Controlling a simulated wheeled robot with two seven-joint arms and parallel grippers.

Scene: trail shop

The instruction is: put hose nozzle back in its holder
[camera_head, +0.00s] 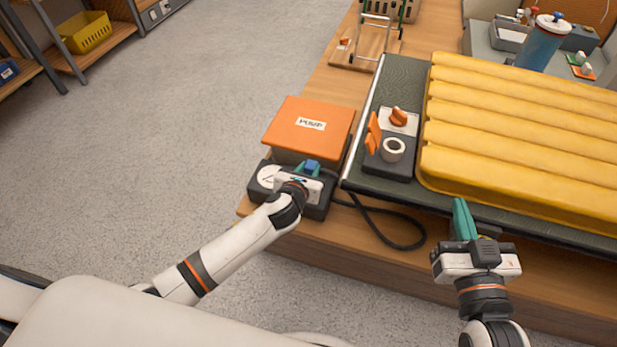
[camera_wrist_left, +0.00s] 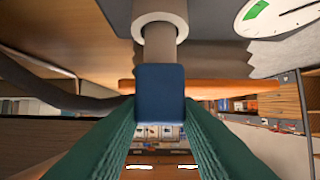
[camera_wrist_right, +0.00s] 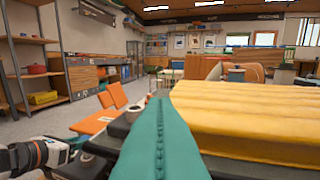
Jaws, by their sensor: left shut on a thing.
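My left gripper (camera_head: 307,169) is over the dark pump base, below the orange box marked PUMP (camera_head: 300,132). In the left wrist view its green fingers (camera_wrist_left: 160,100) are shut on a blue block (camera_wrist_left: 160,88), which I take for the nozzle's grip. A grey stem (camera_wrist_left: 160,45) runs from the block into a white ring (camera_wrist_left: 160,12) beside the gauge (camera_wrist_left: 278,15). I cannot tell how deep the stem sits. Another white ring holder (camera_head: 393,150) stands empty on a dark block. My right gripper (camera_head: 463,215) is shut and empty; its fingers (camera_wrist_right: 160,110) are together.
A black hose (camera_head: 405,243) loops over the wooden bench from the pump base. A yellow ridged pad (camera_head: 520,130) lies on the green-grey mat (camera_head: 402,72). An orange knob (camera_head: 398,117) is near the empty ring. The floor at left is clear.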

